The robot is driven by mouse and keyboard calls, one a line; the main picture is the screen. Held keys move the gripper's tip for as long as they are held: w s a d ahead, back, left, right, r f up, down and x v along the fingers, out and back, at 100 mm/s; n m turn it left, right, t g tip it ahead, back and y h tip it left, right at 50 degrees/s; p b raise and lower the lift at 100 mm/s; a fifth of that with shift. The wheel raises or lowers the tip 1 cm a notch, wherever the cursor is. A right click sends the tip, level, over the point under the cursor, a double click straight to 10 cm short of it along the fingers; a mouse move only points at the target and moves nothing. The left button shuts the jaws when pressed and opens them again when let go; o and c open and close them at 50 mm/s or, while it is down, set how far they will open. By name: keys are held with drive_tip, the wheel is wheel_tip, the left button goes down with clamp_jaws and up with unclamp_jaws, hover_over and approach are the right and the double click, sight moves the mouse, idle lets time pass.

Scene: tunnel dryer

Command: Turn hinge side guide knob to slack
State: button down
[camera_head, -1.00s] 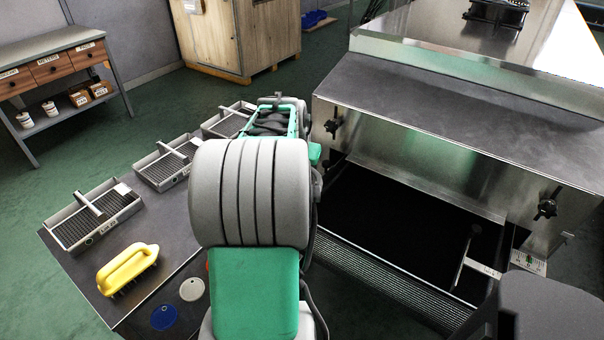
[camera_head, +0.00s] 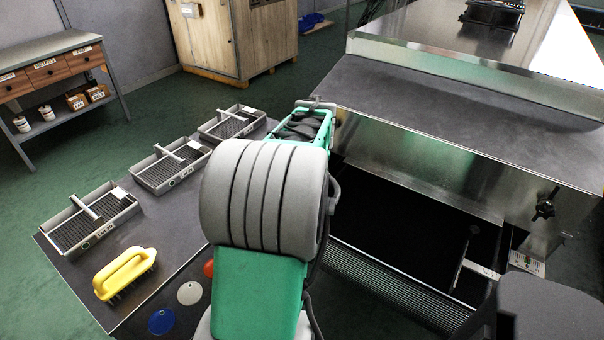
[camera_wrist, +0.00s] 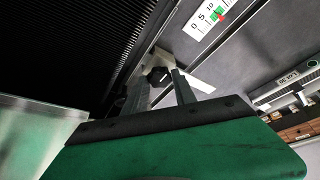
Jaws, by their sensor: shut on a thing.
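In the wrist view a black lobed knob (camera_wrist: 158,75) sits between the tips of my gripper (camera_wrist: 160,84), which is shut on it. A white scale strip (camera_wrist: 208,20) with numbers, a green zone and a red mark lies beyond the knob. In the head view my arm hides my gripper and the left-hand knob. A second black knob (camera_head: 545,206) is in plain view at the right end of the dryer's steel front panel (camera_head: 420,165). How far the held knob is turned cannot be told.
A dark belt (camera_head: 415,225) runs under the panel. The side table (camera_head: 185,225) at left holds several mesh trays (camera_head: 92,218), a yellow brush (camera_head: 126,272) and round discs (camera_head: 162,320). A labelled card (camera_head: 527,263) is by the right knob.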

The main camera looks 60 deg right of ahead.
drive_tip(key=c, duration=1)
unclamp_jaws()
drive_tip(key=v, duration=0.7)
drive_tip(key=shift+s+a+r, duration=0.15)
drive_tip(key=shift+s+r, duration=0.05)
drive_tip(key=shift+r, duration=0.15)
